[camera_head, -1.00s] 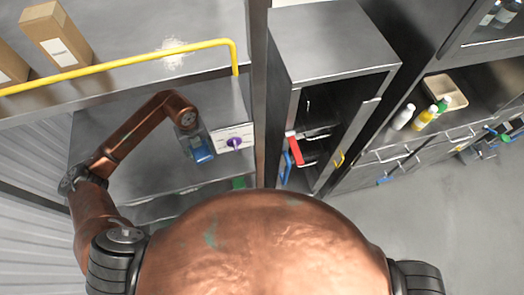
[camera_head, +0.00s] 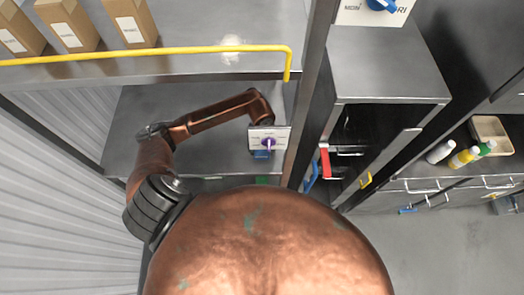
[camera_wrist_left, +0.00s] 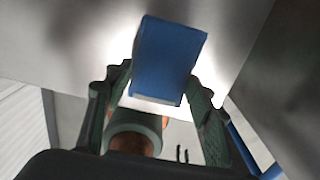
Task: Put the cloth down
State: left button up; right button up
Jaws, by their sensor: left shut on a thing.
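The cloth shows as a blue folded block in the left wrist view (camera_wrist_left: 168,58). My left gripper (camera_wrist_left: 160,78) is shut on it, with a green finger at each side. In the head view only a small blue patch of the cloth (camera_head: 262,154) shows, just below a white panel with a purple knob (camera_head: 268,139). The gripper itself is mostly hidden there by the panel, at the end of my copper arm over the lower grey shelf. Whether the cloth touches a surface is unclear. My right gripper is not in view.
The lower grey shelf (camera_head: 135,125) has bare room left of my arm. Above it, a counter edged by a yellow rail (camera_head: 150,52) holds cardboard boxes (camera_head: 67,25) and a small white heap (camera_head: 232,46). An open dark cabinet (camera_head: 365,130) and bottles (camera_head: 463,158) are at the right.

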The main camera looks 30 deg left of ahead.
pick_arm(q)
jog(key=shift+f, duration=1.05)
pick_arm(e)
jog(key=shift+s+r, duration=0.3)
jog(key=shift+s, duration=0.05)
pick_arm(q)
jog(key=shift+f, duration=0.15)
jog(key=o, duration=0.8)
jog(key=shift+c, duration=0.2)
jog(key=o, duration=0.3)
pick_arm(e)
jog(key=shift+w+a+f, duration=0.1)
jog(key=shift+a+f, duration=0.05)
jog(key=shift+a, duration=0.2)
pick_arm(q)
jog(key=shift+o, duration=0.2)
